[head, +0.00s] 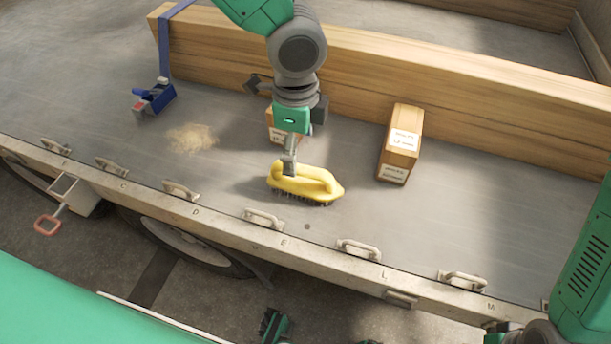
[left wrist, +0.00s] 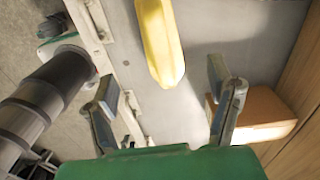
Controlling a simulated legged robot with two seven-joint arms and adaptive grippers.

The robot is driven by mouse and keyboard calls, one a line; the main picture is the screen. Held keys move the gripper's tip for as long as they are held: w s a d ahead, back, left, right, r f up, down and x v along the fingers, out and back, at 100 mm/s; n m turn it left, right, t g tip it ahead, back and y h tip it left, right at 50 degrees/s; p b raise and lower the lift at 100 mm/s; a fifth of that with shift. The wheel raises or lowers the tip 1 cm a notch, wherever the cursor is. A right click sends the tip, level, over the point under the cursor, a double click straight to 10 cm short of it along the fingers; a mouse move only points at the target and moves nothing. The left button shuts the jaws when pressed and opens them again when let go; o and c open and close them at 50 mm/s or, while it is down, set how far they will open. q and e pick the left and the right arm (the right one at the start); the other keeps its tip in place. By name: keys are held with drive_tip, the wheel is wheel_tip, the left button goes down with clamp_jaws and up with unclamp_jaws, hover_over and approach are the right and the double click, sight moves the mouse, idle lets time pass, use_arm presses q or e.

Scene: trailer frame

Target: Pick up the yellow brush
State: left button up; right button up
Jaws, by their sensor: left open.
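The yellow brush (head: 312,180) lies bristles down on the grey trailer bed, near the side edge. Its looped handle faces up. My left gripper (head: 289,164) points down at the left part of the brush, and its fingers overlap the handle in the head view. In the left wrist view, the two fingers of the left gripper (left wrist: 163,92) are spread wide, with the yellow brush (left wrist: 160,38) ahead of the gap between them. Nothing is held between the fingers. I cannot tell whether a finger touches the brush.
A labelled carton (head: 400,145) stands right of the brush. Another carton (head: 271,128) is partly hidden behind my left gripper. Long timber beams (head: 470,95) lie behind, with a blue strap ratchet (head: 154,98) at left. Sawdust (head: 192,138) lies on the bed. Metal handles (head: 264,219) line the edge.

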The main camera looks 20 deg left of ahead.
sight(304, 168)
use_arm(q)
drive_tip(key=f, duration=0.4)
drive_tip(key=shift+w+d+f+b, duration=0.15)
drive_tip(key=shift+d+f+b, duration=0.1)
drive_tip(key=shift+b, duration=0.1)
drive_tip(key=shift+d+f, duration=0.35)
wheel_tip(304, 168, down, 4)
drive_tip(key=shift+r+b, duration=0.1)
drive_tip(key=shift+b, duration=0.6)
drive_tip(key=shift+a+f, duration=0.1)
drive_tip(key=shift+f, duration=0.25)
drive_tip(key=shift+a, duration=0.15)
drive_tip(key=shift+d, duration=0.2)
drive_tip(key=c, duration=1.3)
drive_tip(key=shift+d, duration=0.15)
drive_tip(key=shift+c, duration=0.2)
